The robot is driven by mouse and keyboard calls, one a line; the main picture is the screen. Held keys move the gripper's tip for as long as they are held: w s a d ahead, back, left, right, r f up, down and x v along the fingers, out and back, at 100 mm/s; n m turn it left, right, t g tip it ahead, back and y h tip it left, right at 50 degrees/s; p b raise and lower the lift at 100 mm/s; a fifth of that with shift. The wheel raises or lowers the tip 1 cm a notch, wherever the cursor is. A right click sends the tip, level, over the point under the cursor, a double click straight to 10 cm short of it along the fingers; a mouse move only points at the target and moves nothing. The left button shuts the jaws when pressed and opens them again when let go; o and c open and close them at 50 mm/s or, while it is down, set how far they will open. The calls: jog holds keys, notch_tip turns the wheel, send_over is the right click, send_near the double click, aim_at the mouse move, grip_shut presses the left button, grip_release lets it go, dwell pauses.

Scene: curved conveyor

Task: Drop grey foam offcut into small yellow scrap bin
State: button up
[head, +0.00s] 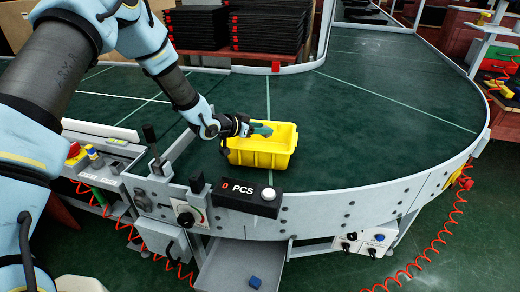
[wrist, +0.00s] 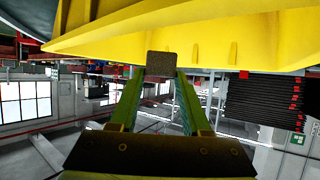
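The small yellow scrap bin (head: 262,158) stands on the green conveyor surface, near its front edge. My gripper (head: 262,129) reaches from the left, with its green fingers at the bin's rim and over its opening. In the wrist view, my gripper (wrist: 161,80) has its two fingers closing in on the grey foam offcut (wrist: 161,64), which sits between the fingertips. The yellow bin (wrist: 215,35) fills the top of that view, right beside the offcut. The offcut cannot be made out in the head view, and the bin's inside is only partly visible.
A black counter box (head: 245,196) reading "0 PCS" is mounted on the conveyor's front edge. Stacks of black trays (head: 268,30) stand behind. A small blue block (head: 255,282) lies on a grey tray below the conveyor. The belt right of the bin is clear.

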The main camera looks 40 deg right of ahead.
jog(key=o, duration=0.4)
jog(key=b+v, duration=0.3)
jog(key=v, duration=0.7)
jog(key=shift+a+r, duration=0.2)
jog(key=shift+a, duration=0.15)
